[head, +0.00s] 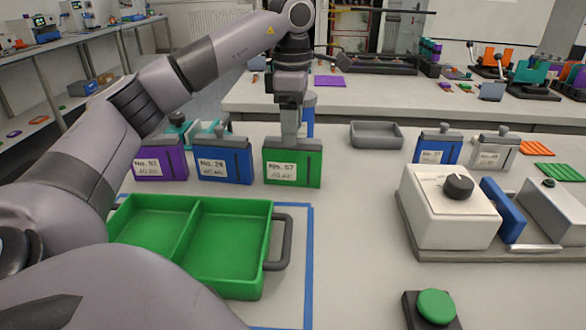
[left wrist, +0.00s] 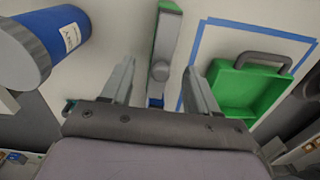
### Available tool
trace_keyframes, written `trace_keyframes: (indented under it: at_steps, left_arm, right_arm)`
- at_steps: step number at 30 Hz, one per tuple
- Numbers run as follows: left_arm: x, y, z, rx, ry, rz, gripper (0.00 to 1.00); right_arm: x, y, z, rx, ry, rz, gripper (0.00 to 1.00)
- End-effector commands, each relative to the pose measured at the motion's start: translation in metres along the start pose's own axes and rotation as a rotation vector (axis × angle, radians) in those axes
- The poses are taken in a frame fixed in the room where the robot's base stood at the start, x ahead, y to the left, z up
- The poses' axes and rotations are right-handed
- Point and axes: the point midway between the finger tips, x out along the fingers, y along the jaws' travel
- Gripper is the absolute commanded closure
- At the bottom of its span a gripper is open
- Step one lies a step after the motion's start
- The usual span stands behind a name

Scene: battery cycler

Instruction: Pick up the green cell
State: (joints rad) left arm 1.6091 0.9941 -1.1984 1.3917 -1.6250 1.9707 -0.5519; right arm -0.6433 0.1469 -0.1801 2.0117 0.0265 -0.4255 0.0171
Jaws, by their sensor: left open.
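The green cell (head: 292,168), labelled No. 57, stands upright on the table just behind the green tray. My left gripper (head: 291,128) points down right over its top. In the left wrist view the cell's grey top (left wrist: 166,35) with its round terminal lies between the two spread fingers of my left gripper (left wrist: 162,88), with a gap on each side. The fingers are open and not closed on the cell. In the head view the gripper hides the terminal. My right gripper is in neither view.
A purple cell (head: 160,164) and a blue cell (head: 223,165) stand left of the green cell. The green tray (head: 273,235) is in front. A grey bin (head: 376,135) is behind right. A blue cylinder (left wrist: 42,50) shows in the left wrist view.

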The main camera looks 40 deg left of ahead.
Motion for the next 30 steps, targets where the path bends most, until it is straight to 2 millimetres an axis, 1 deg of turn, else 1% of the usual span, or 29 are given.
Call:
trace_keyframes:
  at_steps: [1, 5, 9, 12, 15, 22, 23, 24, 26, 27, 28, 30]
  left_arm:
    - [0.007, 0.000, -0.001, 0.000, 0.003, -0.003, 0.40]
    - [0.021, -0.001, -0.001, 0.000, 0.004, -0.003, 0.40]
    - [0.043, -0.001, 0.000, 0.001, 0.004, -0.004, 0.40]
    - [0.056, -0.001, 0.000, -0.001, 0.003, -0.003, 0.40]
    - [0.063, -0.001, 0.000, -0.001, 0.001, -0.002, 0.40]
    - [0.063, -0.001, 0.000, 0.000, 0.001, -0.001, 0.40]
    - [0.063, -0.001, 0.000, 0.000, 0.001, -0.001, 0.50]
    - [0.063, -0.001, 0.000, 0.000, 0.001, -0.001, 0.63]
    - [0.063, -0.001, 0.000, 0.000, 0.001, -0.001, 0.83]
    - [0.063, -0.001, 0.000, 0.000, 0.001, -0.001, 0.96]
    - [0.063, -0.001, 0.000, 0.000, 0.001, -0.001, 1.00]
    - [0.063, -0.001, 0.001, 0.000, 0.001, -0.001, 1.00]
  right_arm:
    - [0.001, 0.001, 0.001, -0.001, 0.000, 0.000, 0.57]
    - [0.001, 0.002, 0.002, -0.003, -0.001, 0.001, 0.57]
    - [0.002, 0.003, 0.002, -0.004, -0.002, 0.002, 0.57]
    - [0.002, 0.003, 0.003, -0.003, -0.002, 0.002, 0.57]
    - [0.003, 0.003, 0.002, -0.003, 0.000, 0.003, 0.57]
    - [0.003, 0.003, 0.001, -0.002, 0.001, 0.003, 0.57]
    - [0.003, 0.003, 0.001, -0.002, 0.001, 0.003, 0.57]
    - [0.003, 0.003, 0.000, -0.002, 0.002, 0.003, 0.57]
    - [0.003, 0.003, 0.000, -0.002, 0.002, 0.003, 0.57]
    - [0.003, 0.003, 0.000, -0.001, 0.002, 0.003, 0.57]
    - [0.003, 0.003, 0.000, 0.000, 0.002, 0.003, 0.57]
    - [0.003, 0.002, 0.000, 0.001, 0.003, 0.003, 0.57]
